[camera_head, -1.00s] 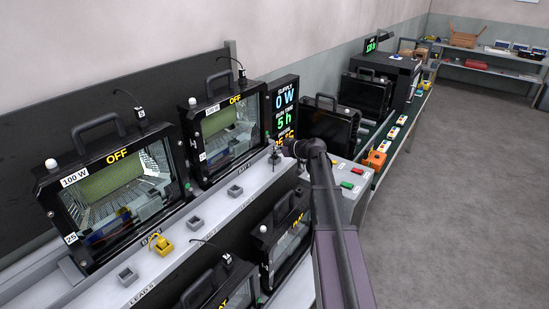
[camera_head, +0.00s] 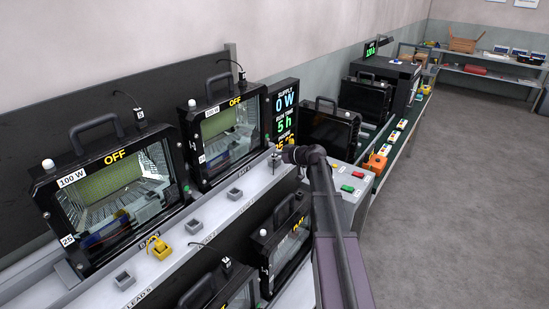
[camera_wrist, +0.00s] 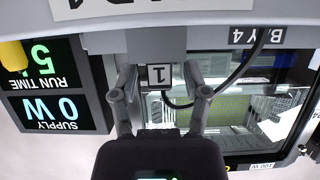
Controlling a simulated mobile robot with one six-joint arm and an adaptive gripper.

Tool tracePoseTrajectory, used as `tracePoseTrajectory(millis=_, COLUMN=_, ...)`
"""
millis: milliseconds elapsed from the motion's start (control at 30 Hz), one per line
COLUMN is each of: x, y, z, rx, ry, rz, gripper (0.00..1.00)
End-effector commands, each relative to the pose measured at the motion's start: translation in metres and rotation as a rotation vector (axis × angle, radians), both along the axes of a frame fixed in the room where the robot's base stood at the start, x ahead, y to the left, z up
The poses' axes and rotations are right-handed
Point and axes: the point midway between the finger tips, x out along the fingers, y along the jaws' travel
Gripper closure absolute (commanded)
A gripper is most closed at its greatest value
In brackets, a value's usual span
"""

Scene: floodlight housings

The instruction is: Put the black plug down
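The black plug (camera_wrist: 160,77), with a white tag marked 1, is between my gripper's fingers in the wrist view. A black cable curves from it to the right. My gripper (camera_wrist: 160,88) appears open, with a finger on each side and a gap between each finger and the plug. A grey socket block (camera_wrist: 157,45) is right at the plug's end; I cannot tell how deep the plug sits in it. In the head view my gripper (camera_head: 275,160) is at the far end of the light shelf, and the plug is not clear there.
A row of grey sockets (camera_head: 195,225) runs along the shelf, with a yellow plug (camera_head: 160,248) in the row. Floodlights (camera_head: 115,190) marked OFF stand behind it. The supply display (camera_head: 284,115) stands close to my gripper. Open floor (camera_head: 460,200) lies to the right.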

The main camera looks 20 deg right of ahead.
Motion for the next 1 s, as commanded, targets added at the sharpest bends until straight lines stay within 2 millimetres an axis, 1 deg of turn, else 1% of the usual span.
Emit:
tracePoseTrajectory(millis=267, x=0.0, y=0.0, z=0.001, rx=0.0, ry=0.0, rz=0.0, gripper=0.39)
tracePoseTrajectory(millis=433, x=0.0, y=0.0, z=0.005, rx=0.0, ry=0.0, rz=0.0, gripper=0.39)
tracePoseTrajectory(millis=667, x=-0.022, y=-0.013, z=0.016, rx=0.0, ry=0.0, rz=-0.001, gripper=0.39)
tracePoseTrajectory(millis=1000, x=-0.065, y=-0.041, z=0.037, rx=-0.001, ry=0.0, rz=-0.002, gripper=0.39)
